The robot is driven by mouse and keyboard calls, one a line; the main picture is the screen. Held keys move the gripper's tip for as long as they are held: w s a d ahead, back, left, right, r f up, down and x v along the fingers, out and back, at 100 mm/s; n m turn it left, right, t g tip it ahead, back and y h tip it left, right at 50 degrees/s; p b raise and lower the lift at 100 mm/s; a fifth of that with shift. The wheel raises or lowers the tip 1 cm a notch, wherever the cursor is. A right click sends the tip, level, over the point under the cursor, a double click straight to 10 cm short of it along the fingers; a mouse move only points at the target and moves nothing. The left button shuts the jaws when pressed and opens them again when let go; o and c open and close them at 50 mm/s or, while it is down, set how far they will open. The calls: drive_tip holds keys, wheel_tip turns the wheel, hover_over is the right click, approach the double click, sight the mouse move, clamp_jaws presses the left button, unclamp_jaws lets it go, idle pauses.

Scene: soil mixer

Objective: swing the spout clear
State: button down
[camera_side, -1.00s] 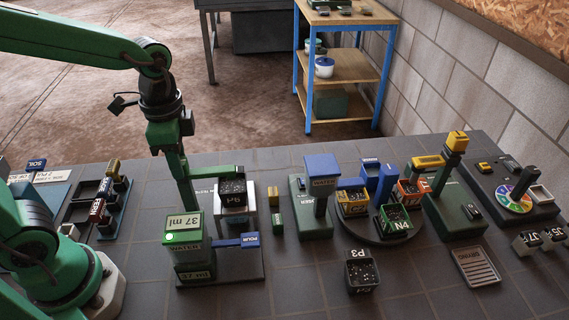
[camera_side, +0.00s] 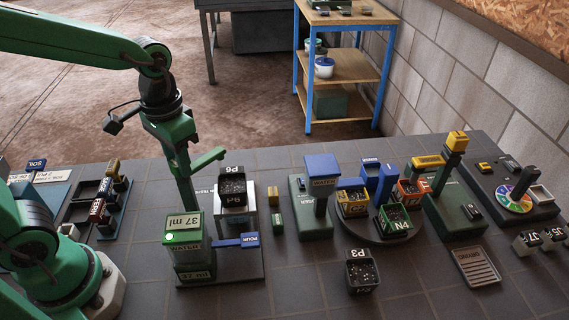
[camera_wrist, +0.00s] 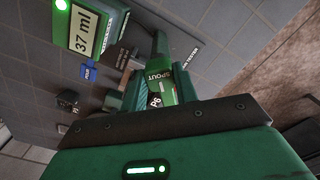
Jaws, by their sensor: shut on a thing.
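The green spout (camera_side: 209,159) is a short arm on top of a tall post that rises behind the metering box (camera_side: 183,240), which reads 37 ml. My gripper (camera_side: 184,150) is at the post's top and shut on the spout. The spout points right and away from the camera, its tip behind and above pot P6 (camera_side: 233,193), no longer over the pot's open top. P6 is filled with dark soil and stands on a white stand (camera_side: 247,224). In the wrist view, the SPOUT label (camera_wrist: 160,72) shows between my jaws (camera_wrist: 150,92).
A blue POUR lever (camera_side: 238,241) sits right of the metering box. Pot P3 (camera_side: 362,272) stands on the bench in front. A rack of small coloured blocks (camera_side: 97,212) is at left.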

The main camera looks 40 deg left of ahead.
drive_tip(key=n, duration=0.4)
drive_tip(key=shift+n, duration=0.3)
drive_tip(key=n, duration=0.5)
drive_tip(key=shift+r, duration=0.1)
drive_tip(key=c, duration=1.1)
unclamp_jaws()
drive_tip(key=shift+r, duration=3.85)
